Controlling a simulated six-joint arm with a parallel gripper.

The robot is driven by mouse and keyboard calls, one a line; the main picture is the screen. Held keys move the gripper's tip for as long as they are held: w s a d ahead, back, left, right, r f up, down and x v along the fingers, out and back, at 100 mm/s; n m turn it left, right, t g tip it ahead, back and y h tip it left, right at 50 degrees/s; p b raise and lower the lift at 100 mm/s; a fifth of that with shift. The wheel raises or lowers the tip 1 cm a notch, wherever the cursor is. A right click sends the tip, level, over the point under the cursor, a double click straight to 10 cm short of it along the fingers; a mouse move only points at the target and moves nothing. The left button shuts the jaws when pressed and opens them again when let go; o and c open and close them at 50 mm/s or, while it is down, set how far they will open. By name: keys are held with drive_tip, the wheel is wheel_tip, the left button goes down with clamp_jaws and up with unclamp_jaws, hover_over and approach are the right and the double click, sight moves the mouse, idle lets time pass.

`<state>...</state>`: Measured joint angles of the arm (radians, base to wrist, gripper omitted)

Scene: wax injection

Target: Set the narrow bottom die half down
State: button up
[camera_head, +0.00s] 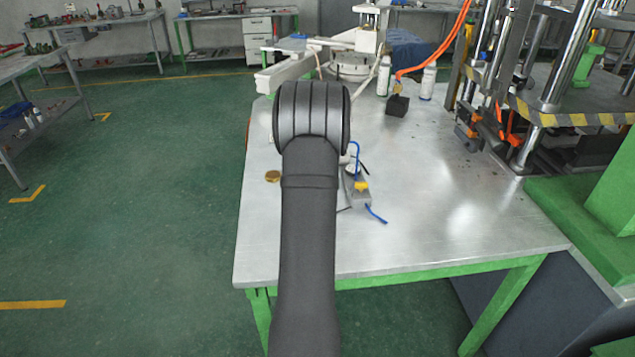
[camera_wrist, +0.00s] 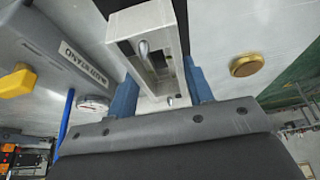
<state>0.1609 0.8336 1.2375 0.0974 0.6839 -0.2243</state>
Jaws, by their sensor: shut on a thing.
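In the wrist view the narrow bottom die half (camera_wrist: 150,52) is a pale grey metal block with a slot and a small pin. The blue fingers of my gripper (camera_wrist: 163,88) stand on either side of it, shut on it. Its far end reaches toward the top of the view, close beside a grey box. I cannot tell whether its underside touches the table. In the head view my dark arm hides the gripper and the die half.
The grey box (camera_wrist: 62,45) has a yellow knob (camera_wrist: 17,82) and a gauge. A brass disc (camera_wrist: 247,65) lies right of the gripper. On the metal table (camera_head: 440,200) are a dark block (camera_head: 397,106) and white bottles (camera_head: 428,82). A press stands at right; the front right is clear.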

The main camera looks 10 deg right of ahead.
drive_tip(key=shift+w+f, duration=0.1)
drive_tip(key=shift+f, duration=0.6)
drive_tip(key=shift+f, duration=0.1)
drive_tip(key=o, duration=1.3)
drive_tip(key=shift+f, duration=0.1)
drive_tip(key=v, duration=1.2)
